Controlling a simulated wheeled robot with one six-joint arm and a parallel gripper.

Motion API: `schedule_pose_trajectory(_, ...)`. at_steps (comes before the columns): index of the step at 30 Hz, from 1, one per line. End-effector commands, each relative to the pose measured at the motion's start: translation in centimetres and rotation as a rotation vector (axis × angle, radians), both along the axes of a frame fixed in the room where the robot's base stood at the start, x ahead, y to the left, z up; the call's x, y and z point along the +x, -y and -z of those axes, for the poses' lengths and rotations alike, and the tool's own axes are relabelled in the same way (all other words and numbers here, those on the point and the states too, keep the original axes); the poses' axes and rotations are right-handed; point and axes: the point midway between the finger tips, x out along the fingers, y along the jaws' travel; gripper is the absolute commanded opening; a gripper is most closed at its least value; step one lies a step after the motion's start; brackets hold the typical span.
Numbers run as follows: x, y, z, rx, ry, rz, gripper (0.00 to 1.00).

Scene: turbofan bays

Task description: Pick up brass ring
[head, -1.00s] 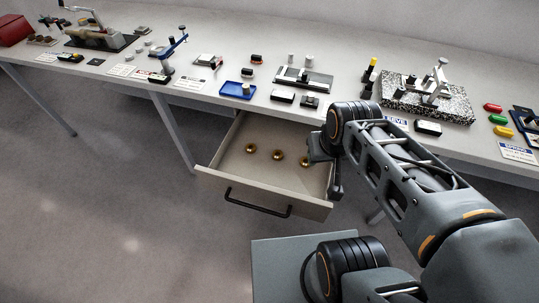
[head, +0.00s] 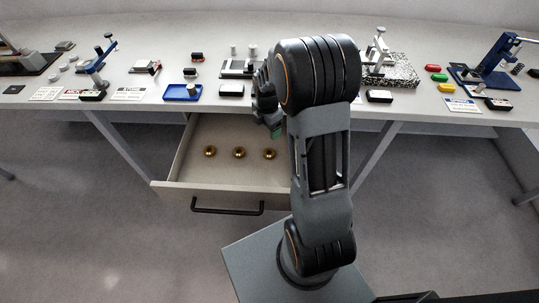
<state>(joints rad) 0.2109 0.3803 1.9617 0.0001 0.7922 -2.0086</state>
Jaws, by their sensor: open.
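Three brass rings lie in a row on the floor of an open drawer (head: 175,172) under the bench: a left ring (head: 210,152), a middle ring (head: 239,153) and a right ring (head: 270,154). They are apart from each other. My gripper (head: 275,130) is above the back right part of the drawer, nearest the right ring and apart from it in the picture. It is open and small in view, partly hidden by my arm. My arm also hides the drawer's right side.
The workbench (head: 150,112) runs across above the drawer, with a blue tray (head: 182,92), a speckled block (head: 402,72) and several small parts. The drawer's front has a dark handle (head: 228,208). The drawer floor left of the rings is bare.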

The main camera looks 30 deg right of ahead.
Motion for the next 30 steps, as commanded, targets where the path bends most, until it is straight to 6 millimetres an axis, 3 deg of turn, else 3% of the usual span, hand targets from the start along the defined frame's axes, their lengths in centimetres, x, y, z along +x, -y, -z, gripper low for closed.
schedule_pose_trajectory(12,0.1,0.4,7.3,0.002,-0.012,-0.045,0.78)
schedule_pose_trajectory(23,0.0,0.4,9.8,0.003,-0.01,-0.045,0.78)
schedule_pose_trajectory(30,-0.5,0.5,13.0,0.002,-0.01,-0.044,0.78)
